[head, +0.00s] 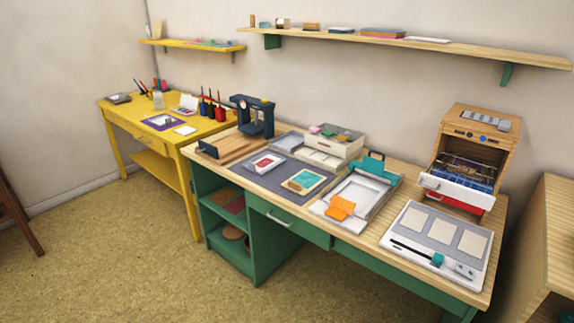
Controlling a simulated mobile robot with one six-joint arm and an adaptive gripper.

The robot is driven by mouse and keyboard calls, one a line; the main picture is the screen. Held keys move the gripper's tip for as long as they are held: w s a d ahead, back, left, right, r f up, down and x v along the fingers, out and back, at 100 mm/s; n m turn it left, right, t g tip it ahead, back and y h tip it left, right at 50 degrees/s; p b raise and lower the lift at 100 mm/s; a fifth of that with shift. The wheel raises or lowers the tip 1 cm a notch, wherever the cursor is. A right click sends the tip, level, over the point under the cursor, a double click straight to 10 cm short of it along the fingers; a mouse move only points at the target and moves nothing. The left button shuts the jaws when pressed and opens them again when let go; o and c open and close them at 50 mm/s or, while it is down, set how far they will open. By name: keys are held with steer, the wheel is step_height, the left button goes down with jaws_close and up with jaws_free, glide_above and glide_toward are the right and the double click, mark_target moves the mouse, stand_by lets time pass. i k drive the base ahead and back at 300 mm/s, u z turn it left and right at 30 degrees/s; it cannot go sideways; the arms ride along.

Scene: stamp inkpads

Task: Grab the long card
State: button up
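My gripper is not in view. No card stands out clearly as the long card. Pale rectangular pieces (441,230) lie side by side on a flat grey-and-white device (400,253) at the right end of the wooden-topped bench. A white piece with a red patch (263,164) and a cream-edged teal piece (305,181) lie on the grey mat (252,178) in the middle of the bench.
A white-and-teal tray device with an orange part (341,207) stands on the bench. A wooden cabinet with an open rack (468,150) stands behind the flat device. A dark press (255,116) stands at the back left. The floor (130,240) in front is clear.

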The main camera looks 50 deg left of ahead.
mark_target(262, 164)
steer(key=z, duration=1.25)
steer(key=k, duration=0.75)
steer(key=u, duration=3.4)
steer(key=i, duration=0.15)
steer(key=z, duration=1.3)
